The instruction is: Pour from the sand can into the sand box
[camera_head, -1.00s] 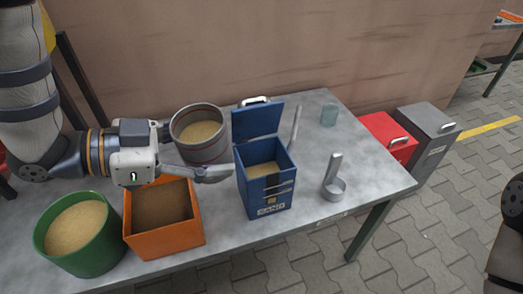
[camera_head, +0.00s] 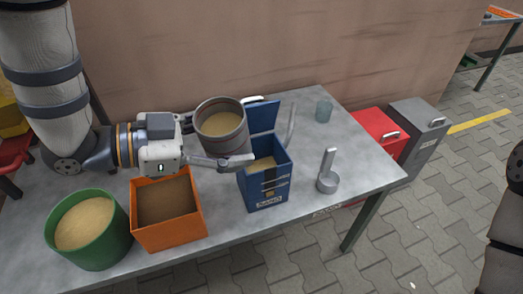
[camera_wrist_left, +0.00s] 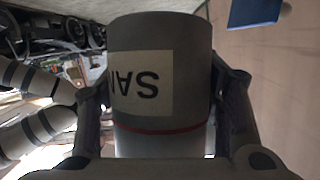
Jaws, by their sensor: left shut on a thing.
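The sand can (camera_head: 231,143) is a grey cylinder, open at the top and filled with tan sand (camera_head: 221,124). My left gripper (camera_head: 222,145) is shut on it, one finger along its near side and the other mostly hidden behind it. The can is about upright. The left wrist view shows the can (camera_wrist_left: 160,45) between both fingers, with an upside-down, partly visible "SAN" label (camera_wrist_left: 142,83). The blue sand box (camera_head: 268,190) stands on the table just right of the can, lid (camera_head: 262,113) raised, some sand inside. The can hides part of the lid. My right gripper is out of view.
An orange bin (camera_head: 169,235) and a green tub of sand (camera_head: 100,248) stand at the table's front left. Red (camera_head: 375,128) and grey (camera_head: 418,118) boxes are beyond the table.

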